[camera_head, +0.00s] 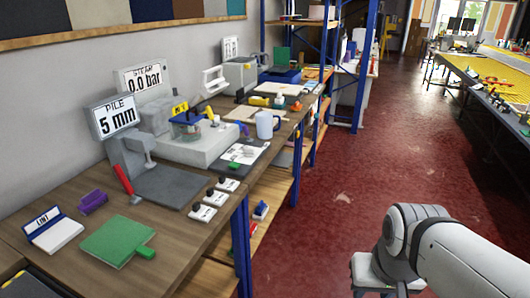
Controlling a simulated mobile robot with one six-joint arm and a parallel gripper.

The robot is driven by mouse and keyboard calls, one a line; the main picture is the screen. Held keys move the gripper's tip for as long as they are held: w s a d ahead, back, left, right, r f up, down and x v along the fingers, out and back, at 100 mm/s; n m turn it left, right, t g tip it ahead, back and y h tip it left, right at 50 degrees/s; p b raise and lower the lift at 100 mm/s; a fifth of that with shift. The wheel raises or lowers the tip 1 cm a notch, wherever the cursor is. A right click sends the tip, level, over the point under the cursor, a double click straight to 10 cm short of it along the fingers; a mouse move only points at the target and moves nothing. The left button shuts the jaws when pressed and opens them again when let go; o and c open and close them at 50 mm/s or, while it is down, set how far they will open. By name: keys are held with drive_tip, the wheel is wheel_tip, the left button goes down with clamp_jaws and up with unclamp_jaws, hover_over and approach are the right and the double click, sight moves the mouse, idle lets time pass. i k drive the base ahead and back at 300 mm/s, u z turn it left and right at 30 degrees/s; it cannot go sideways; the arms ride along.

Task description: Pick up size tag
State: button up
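I cannot tell for sure which thing is the size tag; none is readable as one at this distance. A small yellow tag (180,108) with dark marks stands upright by a glass-like vessel on a grey machine (190,150). A white sheet (243,152) with dark marks and a small green piece (234,165) lies on a dark mat to its right. My arm shows at the lower right, over the red floor, apart from the bench. My gripper's fingers are not visible.
The wooden bench (185,240) along the left wall holds a green board (117,240), a LINT block (52,231), a purple piece (93,202), a PILE 5 mm display (115,119), several black-knobbed white blocks (203,213) and a mug (267,125). Red floor (330,200) is clear between bench and yellow table (490,75).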

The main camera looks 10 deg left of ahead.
sight(227, 184)
drive_tip(key=u, duration=0.2)
drive_tip(key=i, duration=1.15)
drive_tip(key=u, duration=1)
drive_tip(key=i, duration=0.25)
drive_tip(key=u, duration=0.1)
